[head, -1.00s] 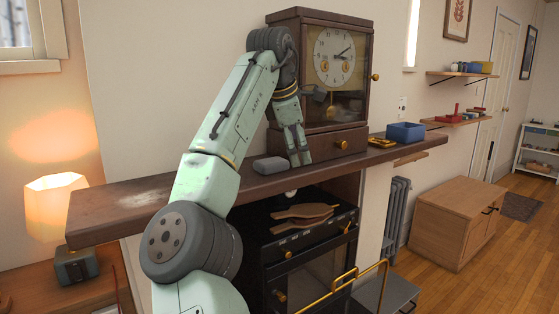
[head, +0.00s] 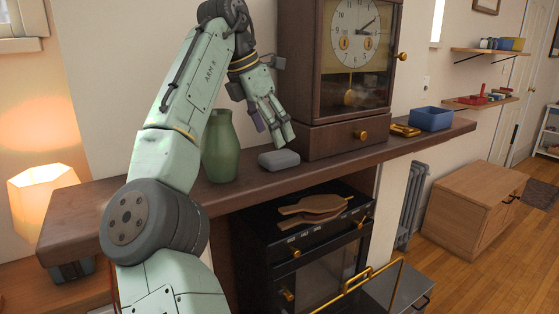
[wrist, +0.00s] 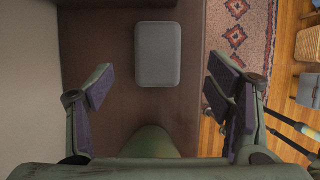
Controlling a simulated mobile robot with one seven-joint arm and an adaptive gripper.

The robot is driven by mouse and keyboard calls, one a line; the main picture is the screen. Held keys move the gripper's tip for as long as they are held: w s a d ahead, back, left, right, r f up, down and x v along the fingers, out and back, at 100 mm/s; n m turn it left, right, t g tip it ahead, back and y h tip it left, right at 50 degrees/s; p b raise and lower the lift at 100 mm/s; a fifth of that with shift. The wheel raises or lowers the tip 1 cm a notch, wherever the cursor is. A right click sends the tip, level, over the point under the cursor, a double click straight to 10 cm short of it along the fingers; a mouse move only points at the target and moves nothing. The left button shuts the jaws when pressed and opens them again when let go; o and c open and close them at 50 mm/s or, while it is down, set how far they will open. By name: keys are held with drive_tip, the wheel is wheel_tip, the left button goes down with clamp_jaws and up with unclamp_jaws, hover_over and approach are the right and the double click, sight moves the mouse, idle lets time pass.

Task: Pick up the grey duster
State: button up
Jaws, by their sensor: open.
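The grey duster (head: 279,160) is a small rounded block lying on the dark wooden mantel shelf (head: 262,188), just left of the clock's base. In the wrist view the duster (wrist: 157,54) lies flat between and beyond my fingers, with its long side running away from me. My gripper (head: 272,136) is above the shelf at the duster, with its fingers pointing down. In the wrist view my gripper (wrist: 162,92) is wide open and empty, one finger on each side. The fingers do not touch the duster there.
A green vase (head: 221,150) stands on the shelf left of the duster, close to my arm. A wooden clock (head: 309,90) stands to the right. Beyond it are a brass object (head: 405,130) and a blue box (head: 431,118). A stove (head: 285,240) is below the shelf.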

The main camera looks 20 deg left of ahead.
sight(279, 154)
drive_tip(key=shift+x, duration=2.85)
drive_tip(key=shift+w+a, duration=0.1)
drive_tip(key=shift+a, duration=0.05)
drive_tip(key=shift+c, duration=0.2)
drive_tip(key=c, duration=1)
drive_tip(key=shift+r, duration=1.6)
drive_tip(key=shift+s+b, duration=0.3)
drive_tip(key=shift+s, duration=0.1)
drive_tip(key=s+d+r+b, duration=0.1)
drive_tip(key=s+b, duration=0.4)
drive_tip(key=s, duration=1)
drive_tip(key=shift+d+r, duration=0.4)
drive_tip(key=shift+d, duration=0.25)
